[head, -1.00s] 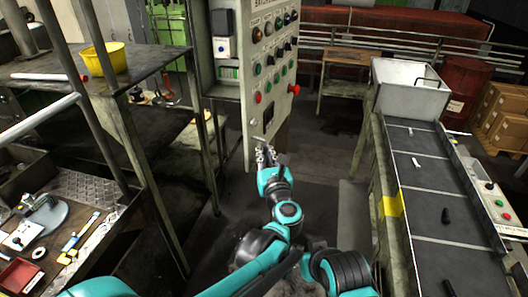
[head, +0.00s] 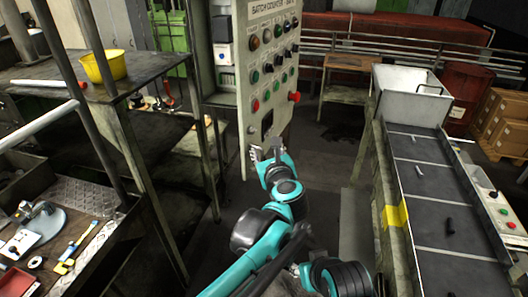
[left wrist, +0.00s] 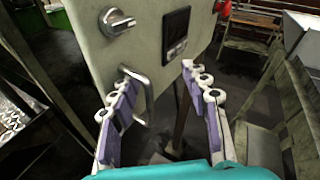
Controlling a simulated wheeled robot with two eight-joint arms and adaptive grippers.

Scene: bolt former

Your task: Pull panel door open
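The panel door (head: 267,65) is a pale metal door with rows of coloured buttons and knobs in the head view. It stands ajar, and part of the cabinet inside (head: 224,52) shows beside its left edge. In the left wrist view the door's lower part (left wrist: 150,50) carries a rotary latch (left wrist: 116,22), a small dark display (left wrist: 175,33) and a metal loop handle (left wrist: 149,97). My left gripper (head: 262,155) is at the door's lower part. Its fingers (left wrist: 165,95) are apart, with the handle close to the left finger; contact is unclear. My right gripper is not in view.
Open floor (head: 325,160) lies between door and conveyor.

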